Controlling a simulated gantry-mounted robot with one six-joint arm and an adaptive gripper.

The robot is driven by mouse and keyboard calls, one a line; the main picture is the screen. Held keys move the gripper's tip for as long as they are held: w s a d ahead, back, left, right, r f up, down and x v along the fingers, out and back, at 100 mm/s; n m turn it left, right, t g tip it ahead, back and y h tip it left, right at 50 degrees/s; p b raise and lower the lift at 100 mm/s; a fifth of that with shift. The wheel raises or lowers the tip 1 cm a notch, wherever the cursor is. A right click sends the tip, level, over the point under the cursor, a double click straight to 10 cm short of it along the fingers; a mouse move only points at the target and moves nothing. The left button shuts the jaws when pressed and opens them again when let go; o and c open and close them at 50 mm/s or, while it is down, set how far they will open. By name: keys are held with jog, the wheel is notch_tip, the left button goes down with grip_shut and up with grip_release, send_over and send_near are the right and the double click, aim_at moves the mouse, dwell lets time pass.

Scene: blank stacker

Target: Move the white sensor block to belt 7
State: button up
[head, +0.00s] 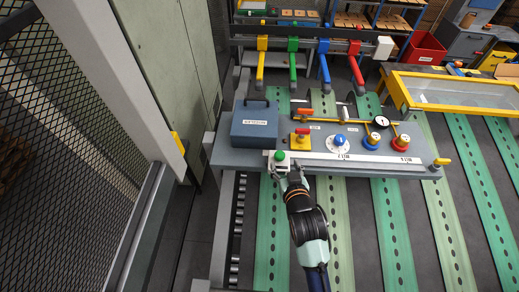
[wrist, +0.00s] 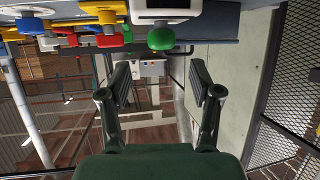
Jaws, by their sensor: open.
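The white sensor block (head: 281,168), with a green knob (head: 280,156) on it, sits at the left end of a pale rail (head: 350,164) along the panel's front edge. Small labels lie along the rail, too small to read surely. My gripper (head: 288,177) is at the near side of the block. In the wrist view my gripper (wrist: 161,80) is open, with nothing between its fingers. The white block (wrist: 166,10) and its green knob (wrist: 161,39) show just above the finger gap there. I cannot tell whether a finger touches the block.
A grey-blue box (head: 254,124) stands on the panel's left. Red-yellow (head: 300,139), blue (head: 340,142) and red (head: 401,143) knobs stand behind the rail. A yellow post (head: 440,163) stands at the right end. Green perforated belts (head: 335,230) run below.

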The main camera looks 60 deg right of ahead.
aim_at(280, 155)
jog(key=x, duration=0.7)
jog(key=shift+w+d+p, duration=0.2)
jog(key=shift+w+p, duration=0.1)
grip_shut()
